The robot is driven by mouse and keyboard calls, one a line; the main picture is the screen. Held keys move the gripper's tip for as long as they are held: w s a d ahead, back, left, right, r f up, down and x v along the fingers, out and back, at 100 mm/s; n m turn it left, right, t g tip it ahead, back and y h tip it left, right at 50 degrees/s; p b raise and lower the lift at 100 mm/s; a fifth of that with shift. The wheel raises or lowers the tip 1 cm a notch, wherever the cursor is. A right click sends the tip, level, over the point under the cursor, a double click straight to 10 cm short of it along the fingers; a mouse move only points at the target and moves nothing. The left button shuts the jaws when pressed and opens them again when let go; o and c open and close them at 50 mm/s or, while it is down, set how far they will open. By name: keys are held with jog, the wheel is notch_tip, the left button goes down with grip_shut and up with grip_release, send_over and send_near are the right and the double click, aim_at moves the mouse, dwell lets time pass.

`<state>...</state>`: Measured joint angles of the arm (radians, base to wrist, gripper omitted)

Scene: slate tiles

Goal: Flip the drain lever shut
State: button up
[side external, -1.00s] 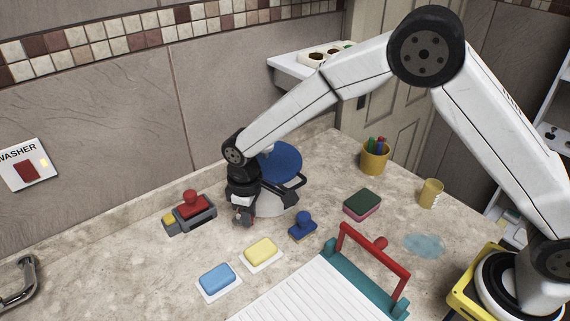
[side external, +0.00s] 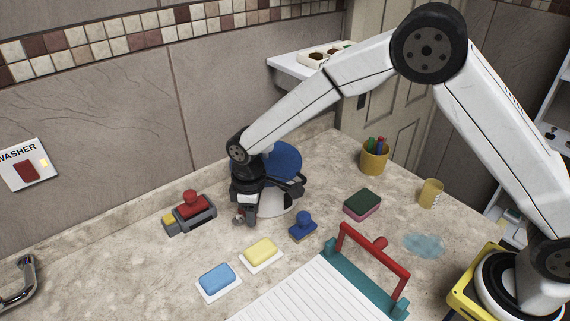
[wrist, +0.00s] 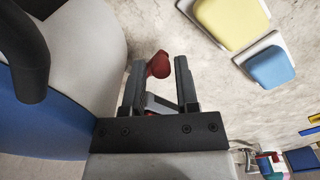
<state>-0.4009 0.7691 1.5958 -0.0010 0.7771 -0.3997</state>
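My gripper (wrist: 160,72) points down beside the pale, blue-lidded vessel (side external: 272,203). Its two fingers stand apart in the wrist view. A small red knob (wrist: 158,66), which may be the drain lever's end, shows between the fingertips, with gaps at the sides. A grey part (wrist: 160,104) shows between the fingers below it. In the side view the fingertips are small and partly hide what is there, so contact and the lever's angle cannot be told. The vessel's pale body (wrist: 88,42), blue lid (wrist: 35,125) and black handle (wrist: 25,50) fill the wrist view's left.
Left of my gripper is a grey block with a red knob (side external: 190,210). A teal rack with a red handle (side external: 375,262) stands nearer the camera.

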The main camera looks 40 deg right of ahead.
jog(key=shift+o, duration=0.8)
jog(key=shift+r, duration=3.9)
